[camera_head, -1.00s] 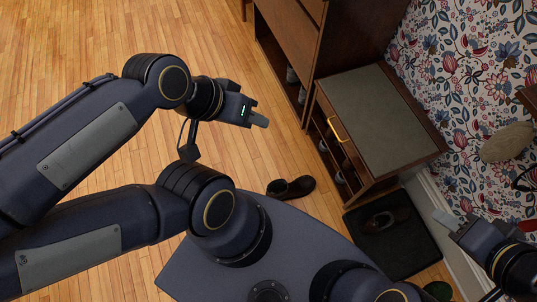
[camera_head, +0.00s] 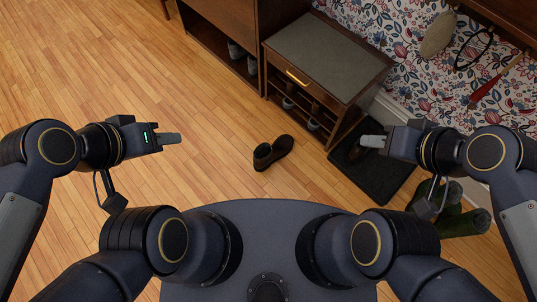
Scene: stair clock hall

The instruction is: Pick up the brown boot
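A dark brown boot (camera_head: 273,152) lies on the wooden floor in the middle of the head view, apart from both grippers. My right gripper (camera_head: 372,141) points left over the mat. On both, the fingers overlap in this view, so the gap between them does not show.
A wooden shoe bench (camera_head: 326,55) with a grey top and shoes on its shelves stands behind the boots, beside a taller cabinet (camera_head: 222,25). Green boots (camera_head: 462,218) are at the right, partly behind my arm. The floor left of the boot is clear.

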